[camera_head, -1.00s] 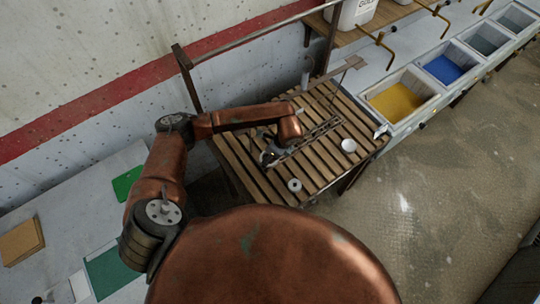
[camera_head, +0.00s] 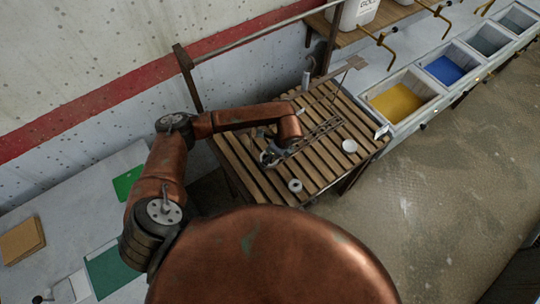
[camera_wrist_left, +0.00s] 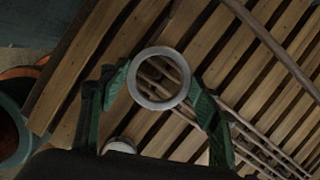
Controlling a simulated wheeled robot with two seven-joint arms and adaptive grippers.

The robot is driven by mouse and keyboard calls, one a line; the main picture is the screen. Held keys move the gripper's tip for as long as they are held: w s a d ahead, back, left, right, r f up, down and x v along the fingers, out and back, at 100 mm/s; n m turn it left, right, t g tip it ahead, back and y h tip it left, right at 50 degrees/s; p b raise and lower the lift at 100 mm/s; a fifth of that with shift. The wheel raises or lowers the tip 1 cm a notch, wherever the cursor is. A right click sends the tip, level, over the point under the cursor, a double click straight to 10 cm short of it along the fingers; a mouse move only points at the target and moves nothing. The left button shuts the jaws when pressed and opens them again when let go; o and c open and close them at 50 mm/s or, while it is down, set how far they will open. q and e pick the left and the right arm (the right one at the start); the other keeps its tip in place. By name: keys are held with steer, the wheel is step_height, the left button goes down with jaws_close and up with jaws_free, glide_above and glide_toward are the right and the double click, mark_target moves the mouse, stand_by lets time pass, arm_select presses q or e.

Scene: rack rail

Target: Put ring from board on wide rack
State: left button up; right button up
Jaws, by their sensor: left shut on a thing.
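A grey metal ring (camera_wrist_left: 141,91) is between the green fingertips of my left gripper (camera_wrist_left: 158,84), which is shut on it. Its flat face and open hole are toward the wrist camera. In the head view my left gripper (camera_head: 270,156) is over the slatted wooden table (camera_head: 247,174), partly hidden by its own arm. The held ring is too small to make out clearly there. A dark, narrow rack of parallel rails (camera_head: 318,133) runs across the slats beside the gripper. I cannot tell which part is the wide rack or the board. My right gripper is not in view.
A small white ring-shaped piece (camera_head: 295,185) lies near the table's front edge, and a white round piece (camera_head: 349,146) lies to its right. A thin stand (camera_head: 350,64) rises at the back right. Bins, one yellow (camera_head: 397,102), line the right counter.

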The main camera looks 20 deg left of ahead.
arm_select(q)
steer(key=shift+f, duration=0.15)
steer(key=shift+f+b, duration=0.6)
steer(key=shift+f, duration=0.15)
steer(key=shift+s+d+f+b, duration=0.1)
steer(key=shift+s+f+b, duration=0.35)
steer(key=shift+f, duration=0.3)
steer(key=o, duration=1)
steer(key=shift+o, duration=1.3)
steer(key=v, duration=0.9)
steer(key=shift+w+a+r, duration=0.25)
steer(key=shift+w+r, duration=0.15)
steer(key=shift+w, duration=0.15)
